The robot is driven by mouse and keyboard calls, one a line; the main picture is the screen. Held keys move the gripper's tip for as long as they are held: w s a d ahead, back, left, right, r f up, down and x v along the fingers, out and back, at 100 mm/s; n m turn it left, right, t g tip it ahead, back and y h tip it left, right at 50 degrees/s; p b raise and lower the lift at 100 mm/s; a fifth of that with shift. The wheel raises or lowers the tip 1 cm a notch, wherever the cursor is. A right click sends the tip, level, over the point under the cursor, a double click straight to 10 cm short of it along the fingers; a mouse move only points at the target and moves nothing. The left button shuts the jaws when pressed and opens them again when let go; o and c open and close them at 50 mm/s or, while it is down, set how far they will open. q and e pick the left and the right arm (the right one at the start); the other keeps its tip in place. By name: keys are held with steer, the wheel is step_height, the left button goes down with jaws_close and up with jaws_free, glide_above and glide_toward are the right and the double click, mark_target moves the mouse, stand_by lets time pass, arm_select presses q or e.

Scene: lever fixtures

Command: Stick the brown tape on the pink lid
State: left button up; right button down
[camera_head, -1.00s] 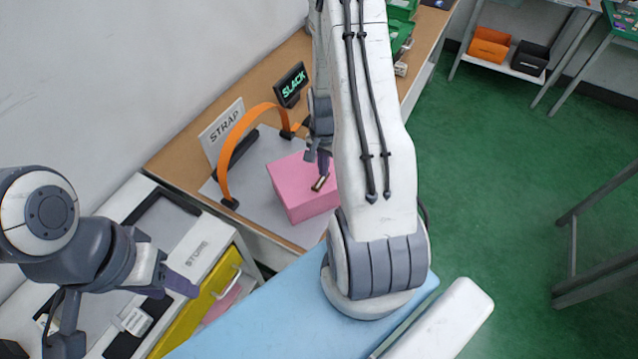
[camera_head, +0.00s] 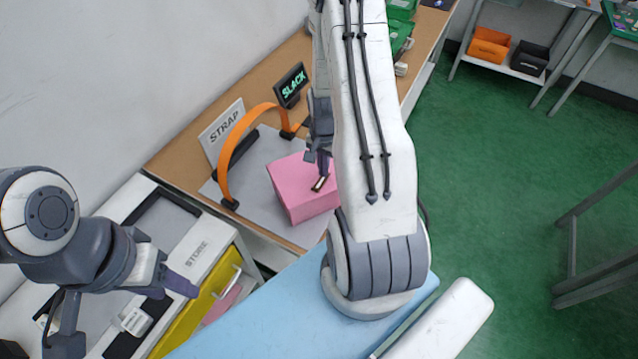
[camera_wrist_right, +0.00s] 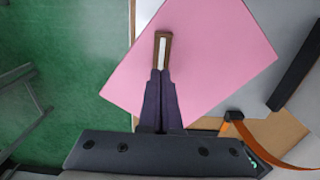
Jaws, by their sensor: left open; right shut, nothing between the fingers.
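The pink lid (camera_head: 290,188) is the top of a pink box on the grey mat; it also fills much of the right wrist view (camera_wrist_right: 215,50). A small brown tape (camera_wrist_right: 162,50) with a pale centre lies against the pink surface at the tips of my right gripper (camera_wrist_right: 160,72). The tape also shows in the head view (camera_head: 319,184). My right gripper (camera_head: 323,172) is shut, its tips at the tape's near end; nothing is held between them. My left gripper (camera_head: 180,285) is at the lower left, away from the box; it is open and empty.
An orange strap (camera_head: 230,150) arches over the grey mat (camera_head: 250,195) beside the box. A STRAP sign (camera_head: 222,130) and a SLACK sign (camera_head: 291,84) stand behind. A STORE unit with an open yellow drawer (camera_head: 205,305) stands in front of my left gripper.

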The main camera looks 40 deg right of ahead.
mark_target(323, 179)
steer(key=shift+f+b, duration=0.65)
steer(key=shift+f, duration=0.25)
stand_by(0.5)
steer(key=shift+r, duration=0.2)
stand_by(0.3)
step_height(323, 179, up, 7)
steer(key=p, duration=0.5)
steer(key=shift+f+p, duration=0.1)
steer(key=shift+p, duration=0.3)
